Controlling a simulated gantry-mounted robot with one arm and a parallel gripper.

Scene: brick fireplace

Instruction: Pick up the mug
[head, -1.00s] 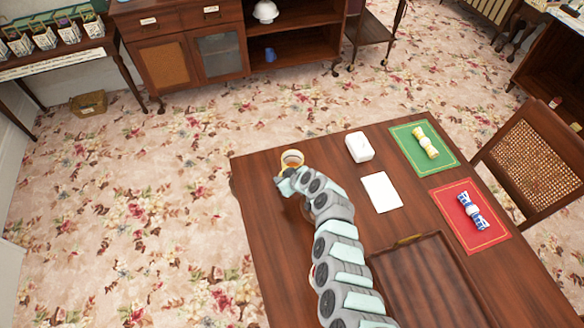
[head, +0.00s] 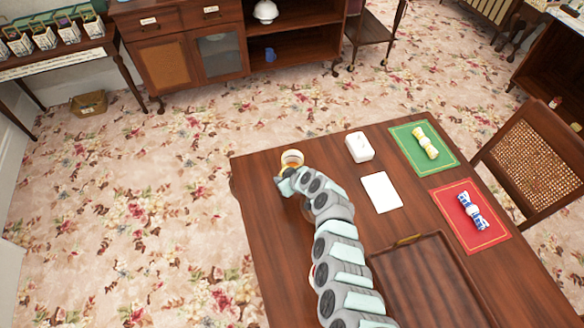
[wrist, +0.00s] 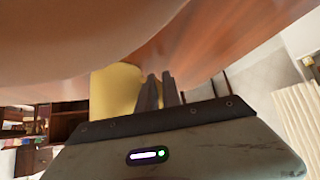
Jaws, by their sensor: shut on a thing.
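The mug (head: 291,157) is pale yellow and white with an orange-brown inside. It is at the far left corner of the wooden table in the head view, apparently upright. In the wrist view it shows as a yellow shape (wrist: 115,92) against the fingers. My gripper (wrist: 160,90) has its two dark fingers close together, shut on the mug, probably at its handle or side. In the head view my gripper (head: 284,178) is at the mug's near side, and my arm hides the contact. I cannot tell whether the mug touches the tabletop.
On the table (head: 262,215) are a white box (head: 359,147), a white card (head: 381,192), a green mat (head: 408,150) and a red mat (head: 455,228), both bearing tied napkins. A chair (head: 540,150) stands at right. A blue cup (head: 270,54) sits on a far shelf.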

